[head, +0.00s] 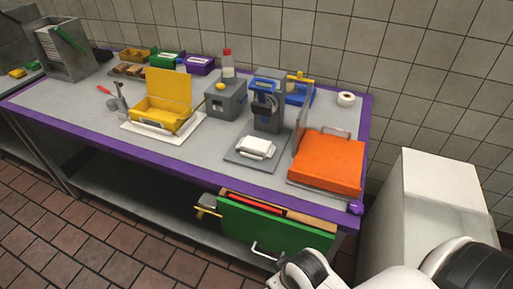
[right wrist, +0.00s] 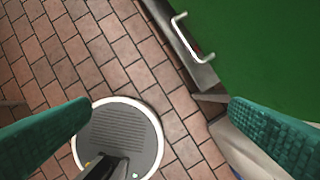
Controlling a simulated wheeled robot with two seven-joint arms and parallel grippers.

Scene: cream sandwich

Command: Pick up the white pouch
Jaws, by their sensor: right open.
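The white pouch (head: 258,147) lies on a grey plate (head: 246,161) at the foot of a grey and blue press-like device (head: 268,117) on the table. My right gripper (right wrist: 161,101) shows in the right wrist view with its two teal fingers wide apart and nothing between them. It points down over the tiled floor beside the green drawer front, well below and away from the pouch. In the head view my right arm comes in at the bottom right, and its fingers cannot be made out. The pouch is not in the right wrist view. My left gripper is in neither view.
A green drawer (head: 275,228) with a metal handle (right wrist: 194,40) sticks out below the tabletop. An orange box (head: 327,162) stands right of the pouch, an open yellow box (head: 166,115) further left. A white cabinet (head: 440,205) stands right of the purple-edged table (head: 75,113).

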